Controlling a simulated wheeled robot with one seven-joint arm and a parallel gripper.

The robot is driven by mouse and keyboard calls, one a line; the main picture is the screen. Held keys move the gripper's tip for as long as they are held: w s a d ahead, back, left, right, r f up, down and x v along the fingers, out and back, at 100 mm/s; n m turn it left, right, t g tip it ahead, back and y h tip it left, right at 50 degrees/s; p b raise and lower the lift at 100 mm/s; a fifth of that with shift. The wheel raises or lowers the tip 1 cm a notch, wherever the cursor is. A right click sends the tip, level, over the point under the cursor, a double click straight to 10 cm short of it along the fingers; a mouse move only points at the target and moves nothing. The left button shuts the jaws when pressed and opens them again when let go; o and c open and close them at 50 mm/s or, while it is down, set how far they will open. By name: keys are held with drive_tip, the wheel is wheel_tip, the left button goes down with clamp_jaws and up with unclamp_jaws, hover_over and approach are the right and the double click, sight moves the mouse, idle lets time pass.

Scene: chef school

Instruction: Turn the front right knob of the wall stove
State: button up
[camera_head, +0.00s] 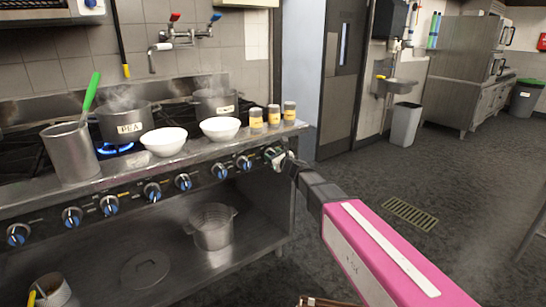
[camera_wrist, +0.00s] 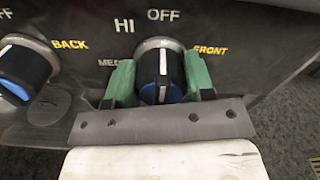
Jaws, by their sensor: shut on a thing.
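The front right knob (camera_wrist: 162,68) is black and blue with a white pointer line, under the OFF mark and beside the yellow FRONT label in the wrist view. The line points roughly straight up. My gripper (camera_wrist: 161,80) has its green fingers on both sides of this knob and is shut on it. In the head view my gripper (camera_head: 275,155) is at the right end of the wall stove's (camera_head: 95,192) knob row, and it hides most of that knob. The neighbouring knob (camera_wrist: 22,68), labelled BACK, stands to its left.
On the stove top are a pot labelled PEA (camera_head: 128,121), a second pot (camera_head: 214,104), a tall metal pot (camera_head: 70,152), two white bowls (camera_head: 164,142) and several jars (camera_head: 273,115). A blue flame (camera_head: 115,148) burns under the PEA pot.

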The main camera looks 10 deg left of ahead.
drive_tip(key=o, duration=0.9)
drive_tip(key=v, duration=1.1)
